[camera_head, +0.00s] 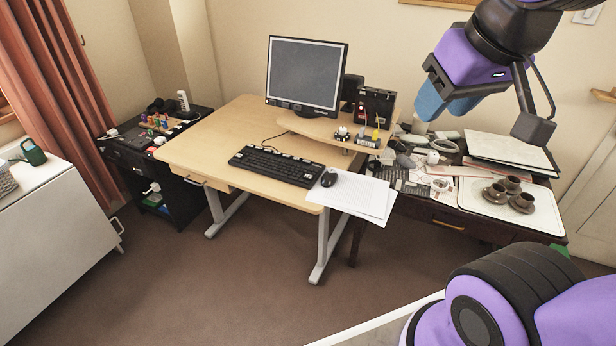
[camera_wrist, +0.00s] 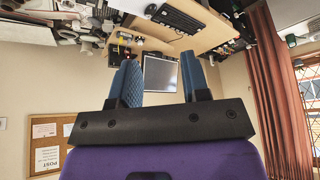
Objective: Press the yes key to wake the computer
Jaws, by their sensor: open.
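A black keyboard (camera_head: 277,166) lies on the light wooden desk (camera_head: 228,133); its key labels are too small to read, so I cannot pick out the yes key. The computer monitor (camera_head: 306,73) stands behind it with a plain dark grey screen. My gripper (camera_head: 445,108) is raised at the upper right, above the side table and well apart from the keyboard. In the wrist view my gripper (camera_wrist: 160,72) is open, its two blue fingers apart with nothing between them. That view appears upside down, with the monitor (camera_wrist: 161,74) seen between the fingers and the keyboard (camera_wrist: 177,18) above it.
A mouse (camera_head: 329,179) and white papers (camera_head: 358,194) lie right of the keyboard. A raised shelf (camera_head: 322,128) carries the monitor and small items. The dark side table (camera_head: 455,218) at right holds a tray with brown cups. Open carpet (camera_head: 180,290) lies before the desk.

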